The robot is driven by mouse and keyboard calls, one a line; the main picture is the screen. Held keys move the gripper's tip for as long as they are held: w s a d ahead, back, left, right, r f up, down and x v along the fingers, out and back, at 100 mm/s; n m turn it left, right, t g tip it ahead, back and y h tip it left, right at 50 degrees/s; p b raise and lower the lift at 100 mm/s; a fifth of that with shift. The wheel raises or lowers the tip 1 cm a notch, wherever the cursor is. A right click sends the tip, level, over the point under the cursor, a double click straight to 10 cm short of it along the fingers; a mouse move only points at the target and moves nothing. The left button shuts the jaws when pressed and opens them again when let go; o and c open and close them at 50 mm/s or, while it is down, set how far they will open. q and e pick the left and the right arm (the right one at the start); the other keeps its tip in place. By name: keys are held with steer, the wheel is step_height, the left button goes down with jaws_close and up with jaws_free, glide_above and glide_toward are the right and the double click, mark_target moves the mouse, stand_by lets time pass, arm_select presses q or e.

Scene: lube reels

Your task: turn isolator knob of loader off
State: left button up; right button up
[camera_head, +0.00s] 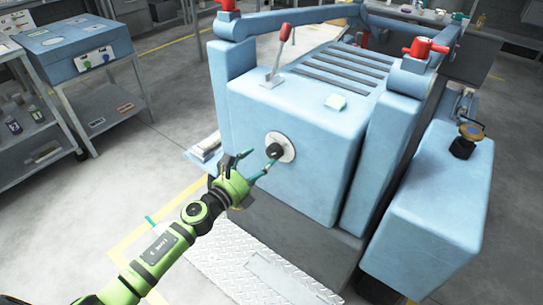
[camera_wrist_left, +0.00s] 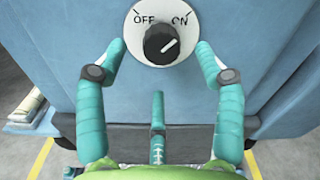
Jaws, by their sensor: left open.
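The isolator knob (camera_head: 274,151) is a black round knob on a white disc on the front face of the blue loader (camera_head: 318,150). In the left wrist view the knob (camera_wrist_left: 161,43) has a white mark pointing up and right toward ON. The disc (camera_wrist_left: 184,59) carries the words OFF at left and ON at right. My left gripper (camera_head: 258,160) is open, in front of the disc. In the left wrist view its teal fingers (camera_wrist_left: 158,62) stand on either side of the knob, apart from it. My right gripper is not in view.
A lever with a red handle (camera_head: 286,32) stands on the loader's top. A blue tank with a dark cap (camera_head: 462,147) is at right. A metal tread plate (camera_head: 250,262) lies below the front face. A cart with a blue box (camera_head: 75,48) stands at left.

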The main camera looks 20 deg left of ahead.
mark_target(271, 153)
arm_select(q)
steer(key=x, duration=0.6)
steer(key=shift+w, duration=0.15)
steer(key=c, duration=1.1)
